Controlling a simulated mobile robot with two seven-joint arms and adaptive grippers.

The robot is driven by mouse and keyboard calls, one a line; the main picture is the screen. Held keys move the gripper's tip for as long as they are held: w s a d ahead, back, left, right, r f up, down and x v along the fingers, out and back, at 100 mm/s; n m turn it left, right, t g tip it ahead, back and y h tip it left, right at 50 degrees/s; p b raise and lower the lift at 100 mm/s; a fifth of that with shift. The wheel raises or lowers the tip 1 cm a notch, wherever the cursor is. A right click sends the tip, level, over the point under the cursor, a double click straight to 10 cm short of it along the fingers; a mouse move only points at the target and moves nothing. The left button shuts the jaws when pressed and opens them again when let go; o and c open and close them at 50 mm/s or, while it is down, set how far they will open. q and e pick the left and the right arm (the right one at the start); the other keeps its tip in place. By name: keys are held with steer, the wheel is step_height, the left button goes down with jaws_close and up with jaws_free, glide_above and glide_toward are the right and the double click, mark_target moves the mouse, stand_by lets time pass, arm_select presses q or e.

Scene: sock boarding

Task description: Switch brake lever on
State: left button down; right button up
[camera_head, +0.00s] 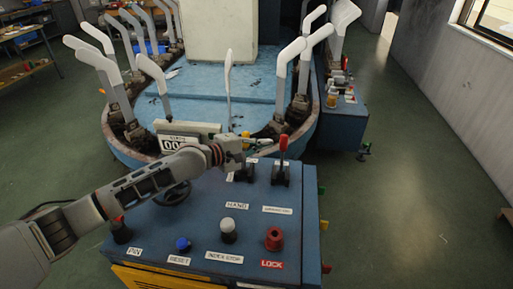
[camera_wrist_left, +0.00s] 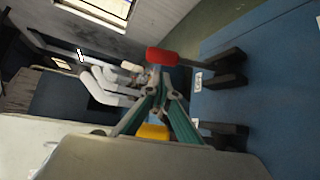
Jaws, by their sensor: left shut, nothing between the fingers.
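Two levers stand at the back of the blue control panel (camera_head: 205,225). One has a red knob (camera_head: 283,143) on a black base (camera_head: 281,174), upright in the head view. The other, to its left, has a yellow knob (camera_head: 246,134) and is partly hidden by my gripper. I cannot read which label says brake. My left gripper (camera_head: 268,143) is shut and empty, its tips close to the red-knobbed lever. In the left wrist view, the closed fingertips (camera_wrist_left: 157,78) are just below the red knob (camera_wrist_left: 162,57), with the yellow knob (camera_wrist_left: 152,131) behind the fingers. Contact is unclear. My right gripper is out of view.
The panel's front holds a blue button (camera_head: 182,244), a white-topped knob (camera_head: 228,226) and a red lock button (camera_head: 274,238). Behind stands a blue round machine (camera_head: 205,88) with several white sock forms. Open floor lies at right (camera_head: 400,215).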

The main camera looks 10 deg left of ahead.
mark_target(285, 146)
arm_select(q)
steer(key=shift+b+x, duration=0.5)
steer(key=shift+x, duration=1.6)
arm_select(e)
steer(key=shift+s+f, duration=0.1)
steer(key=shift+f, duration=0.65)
arm_select(q)
steer(key=shift+s, duration=0.1)
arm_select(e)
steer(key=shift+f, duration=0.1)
arm_select(q)
steer(key=s+m+t+h+b, duration=0.1)
steer(key=s+b, duration=0.1)
steer(key=s+m+t+h+b, duration=0.1)
steer(key=s+m+t+b, duration=0.1)
steer(key=s+b, duration=0.1)
steer(key=shift+s+f+m, duration=0.15)
steer(key=shift+m, duration=0.15)
steer(key=s+m, duration=0.1)
steer(key=s+h+b, duration=0.1)
steer(key=shift+s+r+t, duration=0.25)
steer(key=shift+r+t, duration=0.05)
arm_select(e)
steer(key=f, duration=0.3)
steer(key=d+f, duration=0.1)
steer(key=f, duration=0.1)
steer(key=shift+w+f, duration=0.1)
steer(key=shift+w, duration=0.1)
